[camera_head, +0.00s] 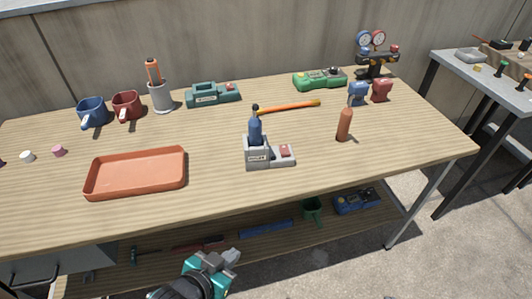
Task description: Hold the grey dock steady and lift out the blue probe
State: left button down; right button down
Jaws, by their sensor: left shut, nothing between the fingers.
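The grey dock (258,158) stands on the wooden table, near the middle of its front half. The blue probe (255,129) stands upright in the dock, with its dark tip on top and its lower end hidden inside. The dock's low right part carries a red piece. My left gripper (226,258) is at the bottom of the view, in front of the table's front edge and apart from the dock. It is shut and empty. My right gripper is not in view.
An orange tray (137,191) lies left of the dock. A brown bottle-like object (344,125) stands to its right, and an orange-handled tool (288,106) lies behind it. Mugs, a grey cup (160,97) and gauges (371,40) are farther back. The tabletop in front of the dock is clear.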

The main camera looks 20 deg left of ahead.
aim_at(255, 125)
jog(key=k+j, duration=0.4)
jog(key=j, duration=0.15)
jog(key=k+j, duration=0.35)
jog(key=j, duration=0.2)
jog(key=i, duration=0.5)
jog(key=l+z, duration=0.05)
